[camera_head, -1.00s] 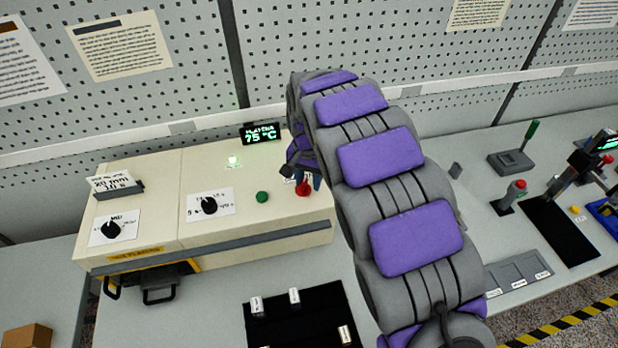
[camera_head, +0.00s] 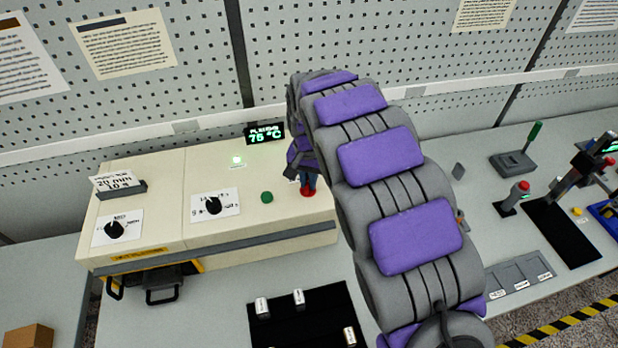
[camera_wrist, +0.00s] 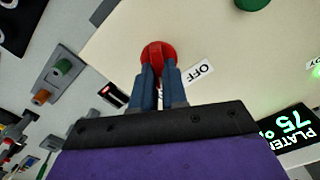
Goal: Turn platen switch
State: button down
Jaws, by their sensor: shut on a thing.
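The platen switch is a red round knob (camera_wrist: 157,52) on top of the cream machine (camera_head: 150,215). In the wrist view an "OFF" label (camera_wrist: 201,70) lies beside it. My gripper (camera_wrist: 158,72) is shut on the red knob, its two blue-grey fingers on either side of the knob's grip. In the head view the red knob (camera_head: 307,191) shows just below my gripper at the machine's right end, partly hidden by the fingers. The display (camera_head: 265,134) behind it reads "PLATEN 75 °C" in the wrist view.
A green button (camera_head: 267,197) and black dials (camera_head: 213,205) sit left of the knob on the machine. A green light (camera_head: 237,160) glows near the display. A black mat (camera_head: 290,325) with small labelled pieces lies in front. My arm hides the bench behind it.

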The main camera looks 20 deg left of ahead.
jog(key=n, duration=0.2)
jog(key=n+p, duration=0.1)
jog(key=n, duration=0.4)
jog(key=shift+a+r, duration=0.2)
jog(key=shift+a, duration=0.1)
jog(key=n+p, duration=0.1)
jog(key=n, duration=0.4)
jog(key=shift+a+n, duration=0.1)
jog(key=shift+n, duration=0.5)
jog(key=c, duration=1.2)
grip_release()
jog(key=shift+s+f, duration=0.1)
jog(key=shift+f, duration=0.05)
jog(key=shift+o, duration=0.2)
notch_tip(320, 180, up, 17)
jog(key=shift+p, duration=0.45)
